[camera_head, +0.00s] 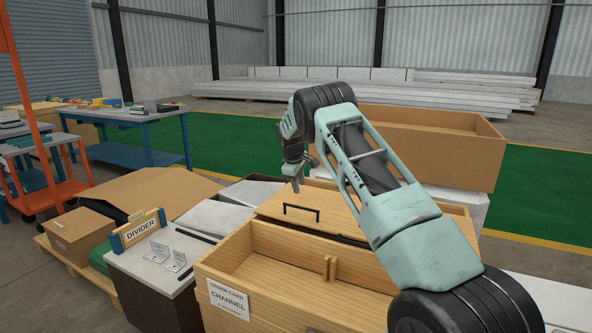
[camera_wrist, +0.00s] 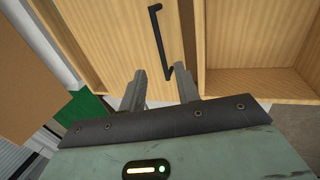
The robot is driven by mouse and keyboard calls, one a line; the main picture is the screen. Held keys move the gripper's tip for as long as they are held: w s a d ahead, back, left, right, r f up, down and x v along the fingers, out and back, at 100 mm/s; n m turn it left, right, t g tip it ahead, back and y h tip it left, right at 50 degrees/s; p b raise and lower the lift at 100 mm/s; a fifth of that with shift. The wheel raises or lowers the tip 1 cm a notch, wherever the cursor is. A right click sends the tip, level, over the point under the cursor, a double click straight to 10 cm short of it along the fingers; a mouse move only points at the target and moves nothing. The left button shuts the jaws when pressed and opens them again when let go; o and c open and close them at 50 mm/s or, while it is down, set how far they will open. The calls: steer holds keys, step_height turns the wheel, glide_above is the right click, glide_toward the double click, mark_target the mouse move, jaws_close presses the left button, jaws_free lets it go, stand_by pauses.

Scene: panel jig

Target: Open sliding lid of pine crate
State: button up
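The pine crate (camera_head: 228,262) stands at the lower centre of the head view. Its pine lid (camera_head: 335,205) lies flat behind an open front compartment and carries a black bar handle (camera_head: 302,209). In the wrist view, the lid (camera_wrist: 115,40) fills the upper middle, with the handle (camera_wrist: 157,40) running down toward my fingertips. My gripper (camera_head: 297,186) is above the lid near the handle, pointing down. In the wrist view my gripper (camera_wrist: 159,78) has its two fingers apart with nothing held. The handle's lower end appears between the fingertips; I cannot tell contact.
A divider sign (camera_head: 140,230) and small metal brackets (camera_head: 168,254) are on a stand left of the crate. A larger open brown box (camera_head: 440,140) stands behind. A cardboard box (camera_head: 75,235) sits at left. My arm hides the crate's right part.

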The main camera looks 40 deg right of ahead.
steer(key=v, duration=0.7)
stand_by(0.4)
